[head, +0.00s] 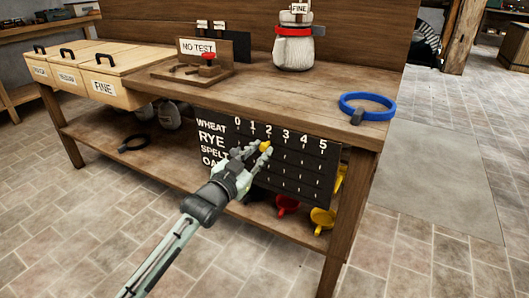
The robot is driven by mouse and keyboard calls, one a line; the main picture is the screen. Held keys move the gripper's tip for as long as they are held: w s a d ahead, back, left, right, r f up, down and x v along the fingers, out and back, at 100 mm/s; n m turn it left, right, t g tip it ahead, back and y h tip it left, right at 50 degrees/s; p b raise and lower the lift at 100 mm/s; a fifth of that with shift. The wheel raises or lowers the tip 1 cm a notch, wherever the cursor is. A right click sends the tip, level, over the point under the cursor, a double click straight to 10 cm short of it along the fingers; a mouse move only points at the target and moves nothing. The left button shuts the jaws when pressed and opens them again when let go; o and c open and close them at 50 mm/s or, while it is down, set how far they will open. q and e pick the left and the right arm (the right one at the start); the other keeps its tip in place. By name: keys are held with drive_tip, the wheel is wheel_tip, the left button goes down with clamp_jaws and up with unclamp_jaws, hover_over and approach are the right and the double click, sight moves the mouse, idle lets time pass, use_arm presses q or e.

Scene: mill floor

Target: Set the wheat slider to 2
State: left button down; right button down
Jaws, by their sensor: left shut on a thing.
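The dark slider board (312,190) hangs on the front of the bench, with columns 0 to 5 and rows lettered WHEAT, RYE, SPELT and one partly hidden. A yellow knob (265,146) sits in what looks like the WHEAT row, almost straight below the 2. Whether it is exactly on the mark is too small to tell. My left gripper (260,149) is shut on the yellow knob. The gripper and forearm cover the lower left of the board, hiding parts of the other rows. My right gripper is not in view.
Red (287,204) and yellow scoops (322,218) lie on the lower shelf (100,132). The tiled floor in front is clear.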

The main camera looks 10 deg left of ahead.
use_arm(q)
drive_tip(key=c, duration=1.3)
unclamp_jaws()
drive_tip(key=v, duration=1.2)
